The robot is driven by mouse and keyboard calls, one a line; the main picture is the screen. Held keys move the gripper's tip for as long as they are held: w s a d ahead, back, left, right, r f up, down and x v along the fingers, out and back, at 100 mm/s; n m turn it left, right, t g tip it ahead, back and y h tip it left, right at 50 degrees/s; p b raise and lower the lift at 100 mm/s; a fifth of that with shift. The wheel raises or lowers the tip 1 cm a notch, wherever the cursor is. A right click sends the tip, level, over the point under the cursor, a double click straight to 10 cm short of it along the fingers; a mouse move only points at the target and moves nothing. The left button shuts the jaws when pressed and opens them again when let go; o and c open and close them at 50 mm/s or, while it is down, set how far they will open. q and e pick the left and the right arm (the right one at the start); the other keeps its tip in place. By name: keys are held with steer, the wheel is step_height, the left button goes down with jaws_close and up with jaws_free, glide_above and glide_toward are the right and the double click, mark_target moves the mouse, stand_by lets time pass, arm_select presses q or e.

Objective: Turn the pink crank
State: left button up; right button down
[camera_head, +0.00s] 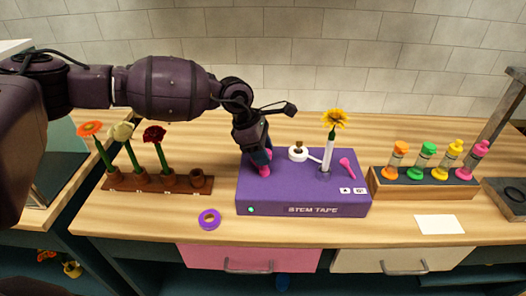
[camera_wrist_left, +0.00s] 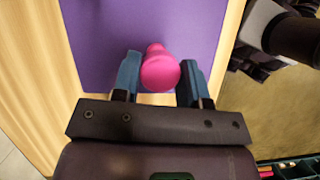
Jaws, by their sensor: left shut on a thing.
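The purple box labelled STEM TAPE (camera_head: 300,210) stands on the wooden counter. The pink crank (camera_head: 264,171) has its knob at the left part of the box top, largely covered by my left gripper (camera_head: 258,157). In the left wrist view the round pink knob of the crank (camera_wrist_left: 160,71) lies between the two blue fingers of my left gripper (camera_wrist_left: 159,80). The gripper is shut on it. My right gripper is not in view.
A yellow flower (camera_head: 335,119) stands upright in the box, with a pink lever (camera_head: 347,165) to its right and a white tape roll (camera_head: 298,153) to its left. A flower rack (camera_head: 150,184), a purple tape roll (camera_head: 209,219) and a bottle rack (camera_head: 425,190) flank the box.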

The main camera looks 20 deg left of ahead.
arm_select(q)
steer(key=o, duration=0.9)
steer(key=v, duration=1)
steer(key=shift+r+b, duration=0.3)
steer(key=shift+r, duration=0.1)
steer(key=shift+a, duration=0.1)
